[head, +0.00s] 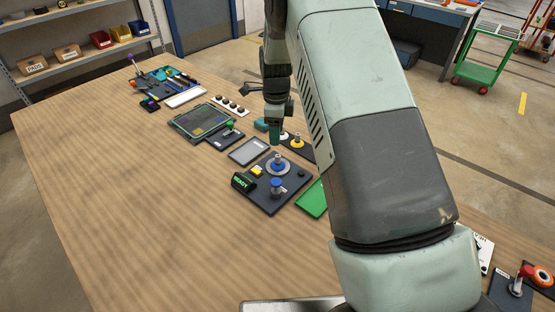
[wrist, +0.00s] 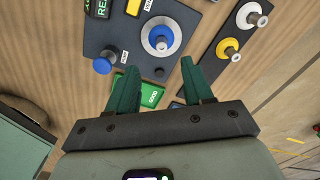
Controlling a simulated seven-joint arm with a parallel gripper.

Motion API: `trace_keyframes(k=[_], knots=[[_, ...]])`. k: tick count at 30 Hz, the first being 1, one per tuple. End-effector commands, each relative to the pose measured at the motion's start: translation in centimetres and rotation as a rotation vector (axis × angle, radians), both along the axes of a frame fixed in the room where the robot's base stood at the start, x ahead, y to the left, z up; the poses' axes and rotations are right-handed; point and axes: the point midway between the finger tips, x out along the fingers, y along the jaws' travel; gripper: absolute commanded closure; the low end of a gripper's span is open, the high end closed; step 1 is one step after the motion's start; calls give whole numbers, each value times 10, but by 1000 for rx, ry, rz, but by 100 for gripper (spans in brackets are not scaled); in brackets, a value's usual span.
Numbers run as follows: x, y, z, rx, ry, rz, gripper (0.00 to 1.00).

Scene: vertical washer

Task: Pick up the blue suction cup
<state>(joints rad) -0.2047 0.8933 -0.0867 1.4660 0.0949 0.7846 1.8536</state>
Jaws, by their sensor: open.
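A blue suction cup with a metal stem (wrist: 160,36) stands upright on a pale ring on a dark panel (wrist: 118,27). The head view also shows the cup (head: 278,161) on this panel, behind a blue knob (head: 277,184). The knob also shows in the wrist view (wrist: 103,66). My gripper (head: 275,134) is above the table, behind the cup in the head view. In the wrist view its green fingers (wrist: 160,65) are apart with nothing between them. The cup is beyond the fingertips, roughly in line with the gap, and not touched.
The panel carries a READY display (head: 242,182) and a yellow button (head: 257,171). A strip with yellow (head: 297,140) and white cups lies beside it. A green GOOD plate (head: 313,200) lies to the right. The table's left side (head: 110,190) is clear.

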Motion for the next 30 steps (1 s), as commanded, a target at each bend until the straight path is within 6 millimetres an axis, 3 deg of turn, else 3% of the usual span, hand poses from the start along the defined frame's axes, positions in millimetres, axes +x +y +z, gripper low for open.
trace_keyframes(k=[6, 14, 21, 30], knots=[[-1, 0, -35, 0, 5, -5, 49], [0, -1, -58, 0, 3, -3, 49], [1, -5, -93, 1, 4, -3, 49], [2, -4, -106, 0, 1, -2, 49]])
